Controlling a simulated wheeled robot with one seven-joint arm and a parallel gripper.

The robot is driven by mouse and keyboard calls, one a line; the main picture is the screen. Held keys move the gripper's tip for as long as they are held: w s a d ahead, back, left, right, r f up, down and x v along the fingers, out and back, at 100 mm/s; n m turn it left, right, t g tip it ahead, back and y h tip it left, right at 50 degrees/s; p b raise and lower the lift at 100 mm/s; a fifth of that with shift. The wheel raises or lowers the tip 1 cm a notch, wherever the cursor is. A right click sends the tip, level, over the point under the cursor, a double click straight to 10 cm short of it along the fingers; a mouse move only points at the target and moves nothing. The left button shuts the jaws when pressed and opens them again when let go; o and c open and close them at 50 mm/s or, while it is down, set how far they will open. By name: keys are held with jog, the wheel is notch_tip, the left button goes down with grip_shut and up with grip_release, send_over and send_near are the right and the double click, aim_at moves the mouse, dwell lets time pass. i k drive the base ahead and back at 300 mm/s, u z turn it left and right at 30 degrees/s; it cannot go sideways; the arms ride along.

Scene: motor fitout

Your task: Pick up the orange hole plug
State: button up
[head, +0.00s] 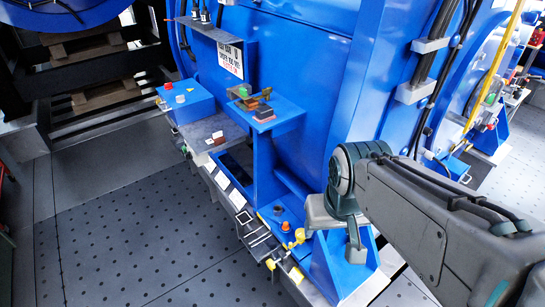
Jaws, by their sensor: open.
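The jaws are open and I see nothing held. The space between the fingers is only partly visible.
Yellow-headed pieces (270,264) stand by metal brackets along the ledge's front. A blue shelf (278,120) with small blocks and a blue box (190,104) are farther back. A blue gusset (335,270) rises beneath my gripper. The dotted floor (140,240) at left is clear.

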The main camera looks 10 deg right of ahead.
aim_at(285, 227)
jog(key=u, duration=2)
jog(key=i, duration=1.8)
jog(key=z, duration=3.95)
